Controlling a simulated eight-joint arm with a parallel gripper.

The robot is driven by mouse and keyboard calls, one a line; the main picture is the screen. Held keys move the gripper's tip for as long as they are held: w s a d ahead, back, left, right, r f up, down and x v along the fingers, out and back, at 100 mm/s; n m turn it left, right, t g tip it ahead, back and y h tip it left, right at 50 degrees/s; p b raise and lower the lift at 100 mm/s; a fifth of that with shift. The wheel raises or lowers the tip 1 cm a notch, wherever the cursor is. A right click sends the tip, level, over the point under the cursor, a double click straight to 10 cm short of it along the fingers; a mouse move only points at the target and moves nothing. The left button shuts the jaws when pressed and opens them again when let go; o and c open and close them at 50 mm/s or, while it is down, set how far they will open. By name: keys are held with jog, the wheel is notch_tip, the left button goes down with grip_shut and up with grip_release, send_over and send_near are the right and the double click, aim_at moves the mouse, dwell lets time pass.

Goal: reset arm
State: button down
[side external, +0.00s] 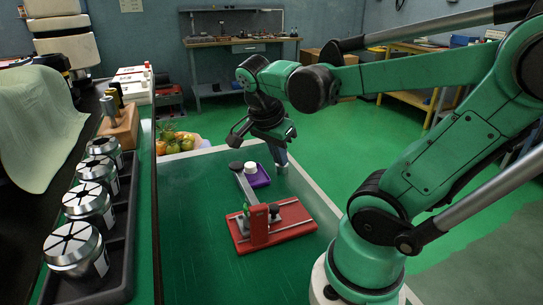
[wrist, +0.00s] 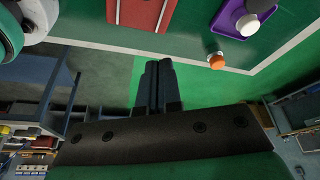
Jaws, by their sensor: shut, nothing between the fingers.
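My gripper (side external: 240,133) hangs in the air at the end of my green arm, above the far part of the green work surface (side external: 190,240) in the side view. In the wrist view its two dark fingers (wrist: 157,68) are together, with nothing between them. The fingers point toward the work surface's edge and are apart from the things on it. The red fixture (side external: 290,222) stands on the surface nearer the camera; part of it shows at the top of the wrist view (wrist: 120,14).
A purple tray (side external: 262,182) holds a white round piece (side external: 251,168). A small orange-topped item (wrist: 216,61) stands near the tray. Several metal collet-like parts (side external: 75,245) line a dark rack at left. Fruit (side external: 178,142) lies beyond the surface.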

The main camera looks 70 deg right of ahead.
jog(key=w+a+n+t, duration=0.1)
jog(key=n, duration=0.2)
jog(key=w+a+n+t, duration=0.1)
jog(key=a+n, duration=0.1)
jog(key=n, duration=0.1)
jog(key=w+a+n+t+y, duration=0.1)
jog(key=w+n, duration=0.1)
jog(key=n, duration=0.1)
jog(key=shift+a+f+t, duration=0.3)
jog(key=shift+a+t, duration=0.1)
jog(key=w+a+n+t+y, duration=0.2)
jog(key=a+n, duration=0.5)
jog(key=n, duration=0.5)
jog(key=shift+w+r+t+y, duration=0.15)
jog(key=shift+w+t+y, duration=0.25)
jog(key=shift+w+t, duration=0.65)
jog(key=shift+s, duration=0.15)
